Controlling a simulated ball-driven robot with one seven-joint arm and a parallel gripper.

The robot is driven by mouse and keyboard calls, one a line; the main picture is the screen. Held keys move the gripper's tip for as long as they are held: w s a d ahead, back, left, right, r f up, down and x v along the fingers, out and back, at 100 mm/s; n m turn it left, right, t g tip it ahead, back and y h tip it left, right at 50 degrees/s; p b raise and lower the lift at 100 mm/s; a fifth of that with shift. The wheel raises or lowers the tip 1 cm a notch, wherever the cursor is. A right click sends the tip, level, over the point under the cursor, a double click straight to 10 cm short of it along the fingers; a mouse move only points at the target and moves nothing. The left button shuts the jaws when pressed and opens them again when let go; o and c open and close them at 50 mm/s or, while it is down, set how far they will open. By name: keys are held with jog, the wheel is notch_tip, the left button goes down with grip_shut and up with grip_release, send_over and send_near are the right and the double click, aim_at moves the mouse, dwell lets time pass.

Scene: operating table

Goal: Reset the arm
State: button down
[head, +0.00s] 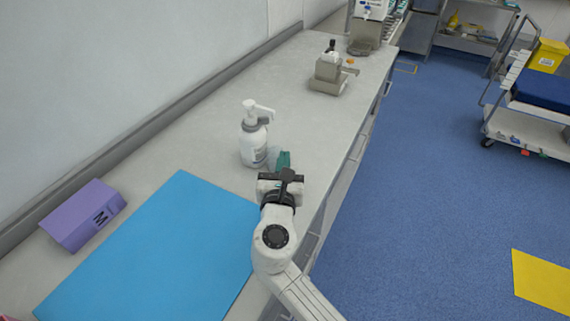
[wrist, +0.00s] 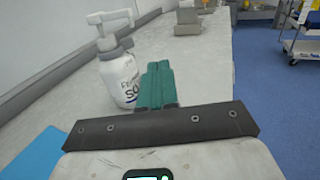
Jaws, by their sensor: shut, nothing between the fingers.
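My gripper (head: 284,160) is over the counter (head: 213,127), close to its right edge, at the end of my white arm. In the wrist view its green fingers (wrist: 157,84) are together, with nothing between them. In the head view a white pump bottle (head: 253,143) stands just to the left of and beyond the fingers. It also shows in the wrist view (wrist: 118,75), left of the fingers. From these views I cannot tell the exact gap between the fingers and the bottle.
A blue mat (head: 160,250) and a purple box (head: 83,215) marked M lie on the near left counter. A beige device (head: 329,75) stands farther back. A wall runs along the left. Blue floor lies right, with a white cart (head: 530,125) beyond.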

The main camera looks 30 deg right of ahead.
jog(key=shift+s, duration=0.4)
jog(key=s+d+f+m+g+y, duration=0.1)
jog(key=s+d+f+m+g, duration=0.4)
jog(key=s+f+m, duration=0.3)
jog(key=s+d+f+m+g+y, duration=0.1)
jog(key=s+d+f+m+g, duration=0.4)
jog(key=s+m, duration=0.55)
jog(key=s+a+f+m+g+y, duration=0.2)
jog(key=s+f+m+y, duration=0.1)
jog(key=s+m, duration=0.3)
jog(key=s+a+f+m+g+y, duration=0.2)
jog(key=s+m, duration=0.4)
jog(key=s, duration=0.5)
jog(key=shift+a+f+y, duration=0.3)
jog(key=shift+f+y, duration=0.15)
jog(key=shift+y, duration=0.55)
